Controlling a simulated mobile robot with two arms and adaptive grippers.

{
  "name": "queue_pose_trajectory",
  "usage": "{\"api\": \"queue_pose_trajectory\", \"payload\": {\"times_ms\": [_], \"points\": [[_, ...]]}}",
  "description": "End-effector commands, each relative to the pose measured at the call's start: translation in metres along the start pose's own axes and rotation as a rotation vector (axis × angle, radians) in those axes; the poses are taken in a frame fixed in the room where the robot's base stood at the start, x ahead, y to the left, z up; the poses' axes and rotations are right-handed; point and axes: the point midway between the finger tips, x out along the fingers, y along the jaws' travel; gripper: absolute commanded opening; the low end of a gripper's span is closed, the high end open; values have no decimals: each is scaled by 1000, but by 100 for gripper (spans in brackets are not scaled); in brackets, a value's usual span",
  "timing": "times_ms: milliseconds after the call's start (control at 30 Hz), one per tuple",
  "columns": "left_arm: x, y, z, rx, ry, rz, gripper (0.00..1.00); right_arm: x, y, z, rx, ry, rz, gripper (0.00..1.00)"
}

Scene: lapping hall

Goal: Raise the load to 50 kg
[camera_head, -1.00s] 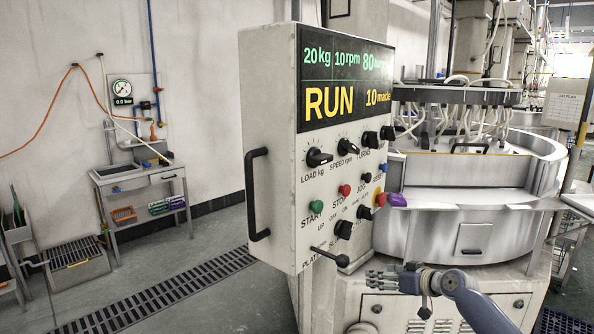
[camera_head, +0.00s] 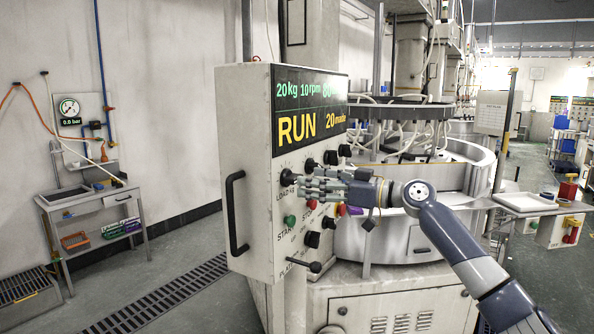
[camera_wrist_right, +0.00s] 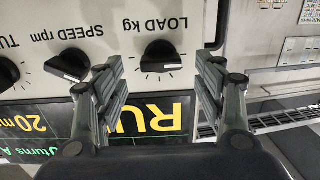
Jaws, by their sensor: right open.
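The LOAD kg knob (camera_head: 287,177) is a black dial on the white control panel (camera_head: 258,215). The display (camera_head: 311,112) above it reads 20 kg, 10 rpm, RUN and 20 made. My right gripper (camera_head: 305,184) reaches in from the right, its fingers pointing at the LOAD knob and covering part of the panel. In the right wrist view, which is upside down, the LOAD knob (camera_wrist_right: 162,54) shows between the two spread fingertips of the right gripper (camera_wrist_right: 162,68). The fingers do not visibly grip it. My left gripper is not in view.
The SPEED rpm knob (camera_wrist_right: 68,64) sits close beside the LOAD knob. Below are a green START button (camera_head: 290,220) and a red button (camera_head: 311,204). A black handle (camera_head: 232,213) runs down the panel's left side. The round steel machine (camera_head: 385,240) stands behind my right arm.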

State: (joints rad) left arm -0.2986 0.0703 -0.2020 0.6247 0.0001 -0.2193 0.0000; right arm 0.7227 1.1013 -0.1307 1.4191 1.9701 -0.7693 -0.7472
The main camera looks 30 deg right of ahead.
Motion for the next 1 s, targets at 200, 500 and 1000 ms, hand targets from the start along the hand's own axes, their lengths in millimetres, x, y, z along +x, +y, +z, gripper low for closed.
{"api": "queue_pose_trajectory", "payload": {"times_ms": [200, 500, 1000], "points": [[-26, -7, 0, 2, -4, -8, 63, 33, 1, -4, 2, 1, 0, 63], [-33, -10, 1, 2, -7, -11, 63, 50, 1, 0, -1, 0, 2, 63], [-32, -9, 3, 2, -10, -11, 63, 50, 1, 1, 0, -1, 2, 19]]}}
